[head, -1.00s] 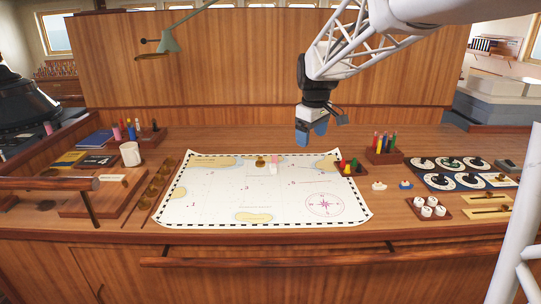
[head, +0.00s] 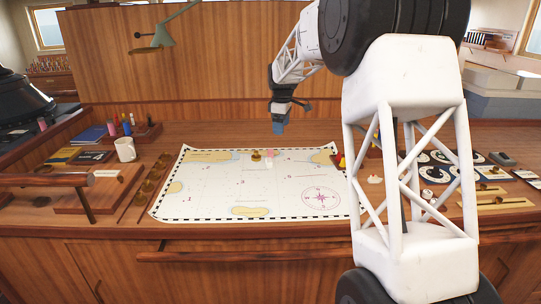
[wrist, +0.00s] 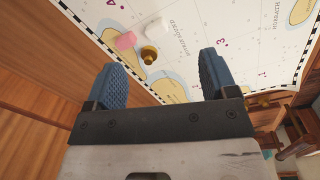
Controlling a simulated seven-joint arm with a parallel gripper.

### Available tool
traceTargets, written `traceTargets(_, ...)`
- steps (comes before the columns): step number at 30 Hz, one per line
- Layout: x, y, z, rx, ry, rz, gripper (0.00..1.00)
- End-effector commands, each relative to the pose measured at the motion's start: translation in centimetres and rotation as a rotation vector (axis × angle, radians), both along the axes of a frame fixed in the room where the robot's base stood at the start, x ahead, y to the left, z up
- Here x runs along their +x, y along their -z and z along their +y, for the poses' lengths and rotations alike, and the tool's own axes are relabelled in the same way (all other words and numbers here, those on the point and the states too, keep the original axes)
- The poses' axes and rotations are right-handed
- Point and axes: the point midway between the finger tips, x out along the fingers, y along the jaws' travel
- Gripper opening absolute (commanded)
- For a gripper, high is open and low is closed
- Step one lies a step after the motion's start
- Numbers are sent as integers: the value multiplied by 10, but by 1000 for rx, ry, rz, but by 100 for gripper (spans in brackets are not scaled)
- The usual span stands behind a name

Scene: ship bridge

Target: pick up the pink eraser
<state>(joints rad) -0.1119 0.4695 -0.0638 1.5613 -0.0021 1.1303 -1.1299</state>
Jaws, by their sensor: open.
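In the head view my gripper (head: 278,127) hangs above the far edge of the chart, a little above and right of the eraser. The eraser is ahead of the fingertips in the wrist view, not between them.
The brass piece (wrist: 149,55) and white block (wrist: 156,26) sit close to the eraser on the chart (head: 215,190). A white mug (head: 125,149) and pen holder stand left. A wooden panel (head: 220,80) rises behind the desk. My arm hides part of the right side.

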Motion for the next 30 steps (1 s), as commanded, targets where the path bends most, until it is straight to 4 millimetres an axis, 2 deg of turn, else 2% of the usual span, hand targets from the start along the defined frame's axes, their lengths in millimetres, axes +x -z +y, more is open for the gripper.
traceTargets(1, 11, 8, 4, -1, -22, 5, 79)
traceTargets(6, 44, 31, 15, -5, -98, 17, 79)
traceTargets(15, 97, 74, 34, -9, -229, 35, 79)
traceTargets(22, 117, 94, 43, -9, -287, 43, 79)
traceTargets(30, 121, 97, 44, -10, -298, 43, 79)
